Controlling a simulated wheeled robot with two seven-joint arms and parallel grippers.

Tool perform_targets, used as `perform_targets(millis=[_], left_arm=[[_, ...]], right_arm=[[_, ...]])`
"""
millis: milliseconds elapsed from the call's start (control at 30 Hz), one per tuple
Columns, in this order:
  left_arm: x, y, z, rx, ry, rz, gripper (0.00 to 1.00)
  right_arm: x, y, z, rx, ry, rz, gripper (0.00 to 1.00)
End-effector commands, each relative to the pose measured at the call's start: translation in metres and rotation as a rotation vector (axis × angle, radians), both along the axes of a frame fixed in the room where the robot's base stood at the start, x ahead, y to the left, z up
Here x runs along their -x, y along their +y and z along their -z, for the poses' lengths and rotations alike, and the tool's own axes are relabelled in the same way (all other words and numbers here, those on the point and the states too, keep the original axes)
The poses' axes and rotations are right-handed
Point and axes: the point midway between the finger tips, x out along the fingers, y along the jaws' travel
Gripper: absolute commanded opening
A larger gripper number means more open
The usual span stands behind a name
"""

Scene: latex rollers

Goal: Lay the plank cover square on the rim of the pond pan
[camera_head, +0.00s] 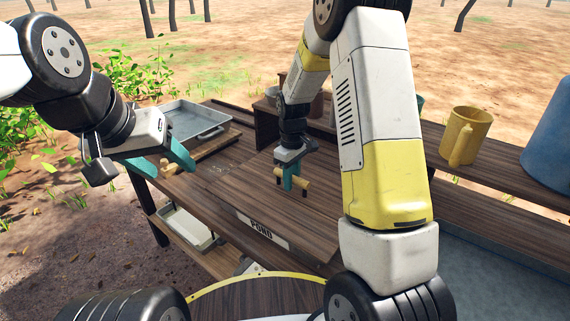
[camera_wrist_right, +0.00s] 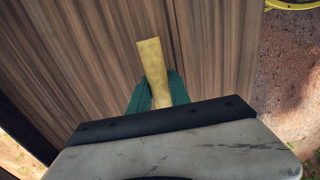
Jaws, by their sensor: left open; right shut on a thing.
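The plank cover (camera_head: 255,188) is a brown wooden panel with a yellow bar handle (camera_head: 304,182). My right gripper (camera_head: 291,178) is shut on that handle from above. In the right wrist view the handle (camera_wrist_right: 150,58) stands out between the green fingers (camera_wrist_right: 157,92), with the brown boards (camera_wrist_right: 85,55) behind it. A white plate reading POND (camera_head: 262,229) is at the panel's near side. I cannot make out the pond pan's rim, nor tell whether the cover touches it. My left gripper (camera_head: 163,163) is open and empty, left of the cover.
A grey metal tray (camera_head: 208,134) stands at the table's back left, with a light wooden strip before it. A yellow mug (camera_head: 466,136) and a blue container (camera_head: 552,130) stand on the right shelf. A pale tray (camera_head: 185,227) is on the lower shelf.

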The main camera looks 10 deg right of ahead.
Motion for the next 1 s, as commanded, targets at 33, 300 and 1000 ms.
perform_targets(millis=[33, 300, 1000], left_arm=[[0.0, 0.0, 0.0, 0.0, 0.0, 0.0, 0.57], [0.0, 0.0, 0.0, 0.0, 0.0, 0.0, 0.57], [0.0, 0.0, 0.0, 0.0, 0.0, 0.0, 0.57]], right_arm=[[-0.0001, 0.0001, 0.0012, 0.0, 0.0, 0.0, 0.0], [-0.0001, 0.0002, 0.0021, -0.001, -0.001, 0.0, 0.0], [-0.0004, 0.0004, 0.0096, -0.001, -0.002, -0.001, 0.35]])
